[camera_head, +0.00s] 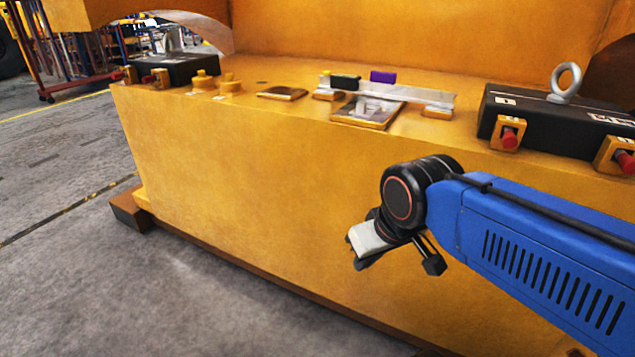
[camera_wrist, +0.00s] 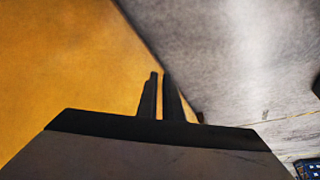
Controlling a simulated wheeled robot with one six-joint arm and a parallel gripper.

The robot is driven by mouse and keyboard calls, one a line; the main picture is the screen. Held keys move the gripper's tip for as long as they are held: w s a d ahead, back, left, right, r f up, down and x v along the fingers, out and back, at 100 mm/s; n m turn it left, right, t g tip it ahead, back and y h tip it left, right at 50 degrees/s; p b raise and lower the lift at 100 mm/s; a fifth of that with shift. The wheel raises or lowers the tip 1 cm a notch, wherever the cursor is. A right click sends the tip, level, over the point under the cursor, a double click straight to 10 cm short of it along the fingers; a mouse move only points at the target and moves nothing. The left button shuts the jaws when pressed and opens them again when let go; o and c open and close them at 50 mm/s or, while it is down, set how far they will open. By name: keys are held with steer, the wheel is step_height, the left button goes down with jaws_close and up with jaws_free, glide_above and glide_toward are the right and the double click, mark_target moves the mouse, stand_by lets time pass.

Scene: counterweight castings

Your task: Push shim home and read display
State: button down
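No part is clearly recognisable as the shim. A pale rail (camera_head: 415,92) on the orange casting's ledge carries a black block (camera_head: 345,82) and a purple block (camera_head: 383,76). A framed plate with a shiny grey face (camera_head: 368,109) lies in front of the rail; I cannot tell whether it is the display, and no reading is legible. My gripper (camera_wrist: 160,80) is low in front of the casting's front face, below and apart from these parts. In the wrist view its two dark fingers are nearly together, with a thin gap and nothing between them.
The orange casting (camera_head: 240,170) fills the middle. On its ledge are a black box with an eyebolt (camera_head: 566,82) and red knobs (camera_head: 510,138) at right, a small dark plate (camera_head: 282,93), yellow round knobs (camera_head: 229,84) and another black box (camera_head: 180,68). Grey floor is clear at left.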

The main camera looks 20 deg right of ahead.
mark_target(375, 103)
steer(key=w+d+r+m+g, duration=0.2)
steer(key=w+d+r+m, duration=0.2)
steer(key=w+r, duration=0.6)
steer(key=w+d+r+m+g, duration=0.1)
steer(key=w+d+r+m, duration=0.2)
steer(key=w+r, duration=0.65)
steer(key=w+d+r+m+g, duration=0.2)
steer(key=w+d+r+m, duration=0.2)
steer(key=w+r, duration=0.55)
steer(key=shift+s+d+f, duration=0.1)
steer(key=shift+d+f, duration=0.35)
steer(key=shift+f, duration=0.75)
steer(key=shift+d+f, duration=0.5)
steer(key=shift+f, duration=0.75)
steer(key=shift+s+d+f, duration=0.1)
steer(key=shift+d+f, duration=0.35)
steer(key=shift+f, duration=0.75)
steer(key=w+d, duration=0.6)
steer(key=d, duration=0.1)
steer(key=w+d, duration=0.2)
steer(key=d, duration=0.2)
steer(key=shift+w+d, duration=0.2)
steer(key=shift+w, duration=0.2)
